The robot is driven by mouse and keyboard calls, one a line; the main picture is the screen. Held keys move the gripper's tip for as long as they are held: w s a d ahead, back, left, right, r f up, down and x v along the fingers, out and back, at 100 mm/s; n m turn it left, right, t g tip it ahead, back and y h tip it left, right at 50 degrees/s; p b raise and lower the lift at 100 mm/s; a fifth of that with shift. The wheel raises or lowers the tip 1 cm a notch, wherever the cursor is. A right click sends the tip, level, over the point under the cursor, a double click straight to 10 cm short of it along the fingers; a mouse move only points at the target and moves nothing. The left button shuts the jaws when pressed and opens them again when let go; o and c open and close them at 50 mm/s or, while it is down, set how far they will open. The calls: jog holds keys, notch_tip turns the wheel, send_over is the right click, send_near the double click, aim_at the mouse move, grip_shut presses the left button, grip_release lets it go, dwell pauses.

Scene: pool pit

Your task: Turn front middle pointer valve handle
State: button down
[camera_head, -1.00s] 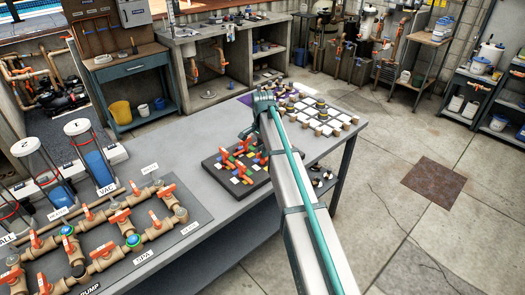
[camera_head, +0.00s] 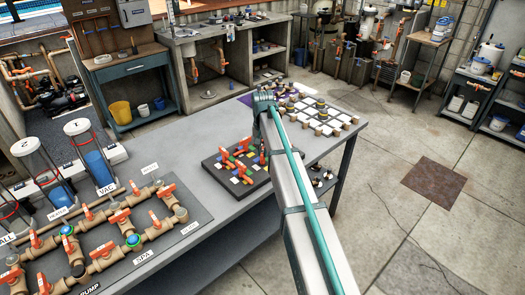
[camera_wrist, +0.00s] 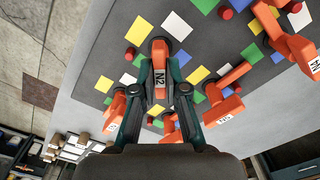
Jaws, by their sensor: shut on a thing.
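An orange pointer valve handle labelled N2 (camera_wrist: 160,70) stands between my gripper's fingers in the wrist view. My gripper (camera_wrist: 160,76) is shut on it, with one dark green finger on each side. In the head view my gripper (camera_head: 263,150) is low over the right side of the dark valve board (camera_head: 222,181), mostly hidden by my arm. Other orange handles stand on the board, including one at the right (camera_wrist: 222,110) and one at the upper right (camera_wrist: 295,45) in the wrist view.
Coloured square tags (camera_wrist: 177,27) lie flat around the handles. White tiles on blocks (camera_head: 318,112) sit behind the board on the grey bench. A pipe manifold with orange valves (camera_head: 120,216) fills the bench's left. Bare bench (camera_head: 185,160) lies between manifold and board.

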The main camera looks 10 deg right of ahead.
jog(key=n, duration=0.4)
jog(key=shift+n, duration=2.9)
jog(key=c, duration=1.2)
grip_release()
jog(key=shift+r, duration=0.15)
notch_tip(320, 180, up, 12)
